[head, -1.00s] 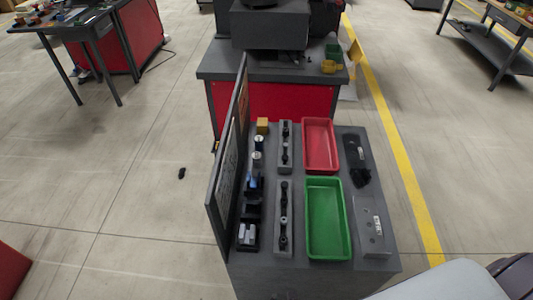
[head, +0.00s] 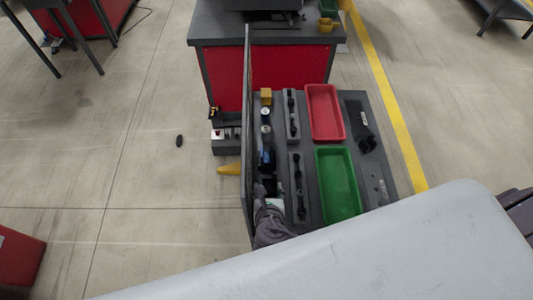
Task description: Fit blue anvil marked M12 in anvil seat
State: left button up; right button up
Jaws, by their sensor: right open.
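A small blue piece (head: 265,157) stands in the left row of the grey bench top, beside the upright board. Its marking is too small to read, so I cannot tell whether it is the M12 anvil. My right gripper (head: 267,190) is at the near end of that row, nearer to me than the blue piece. It is open, and its fingers are small and partly lost against dark fixtures. My gripper and arm hide the near left corner of the bench. I cannot make out the anvil seat. My left gripper is not in view.
A thin upright board (head: 247,130) edges the bench's left side. Dark holders with black parts (head: 299,185) stand right of the left row. A red tray (head: 324,112) and a green tray (head: 339,183) look empty. A yellow block (head: 266,96) sits at the far end.

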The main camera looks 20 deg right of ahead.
jog(key=p, duration=0.1)
send_near(267, 160)
jog(key=shift+w+d+r, duration=0.1)
jog(key=shift+w+r, duration=0.05)
jog(key=shift+w, duration=0.35)
jog(key=shift+w+d+r, duration=0.1)
jog(key=shift+w+r, duration=0.05)
jog(key=shift+w, duration=0.35)
jog(key=shift+w+d+f, duration=0.1)
jog(key=shift+w, duration=0.4)
jog(key=x, duration=0.3)
jog(key=p+x, duration=0.1)
jog(key=x, duration=0.2)
jog(key=shift+w+d+r, duration=0.1)
jog(key=shift+w+r, duration=0.1)
jog(key=shift+r, duration=0.05)
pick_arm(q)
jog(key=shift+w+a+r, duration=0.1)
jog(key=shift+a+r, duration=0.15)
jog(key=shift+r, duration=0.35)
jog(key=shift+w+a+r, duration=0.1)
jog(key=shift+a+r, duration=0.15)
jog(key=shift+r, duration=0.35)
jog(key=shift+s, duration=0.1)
pick_arm(e)
jog(key=shift+c, duration=0.3)
grip_shut()
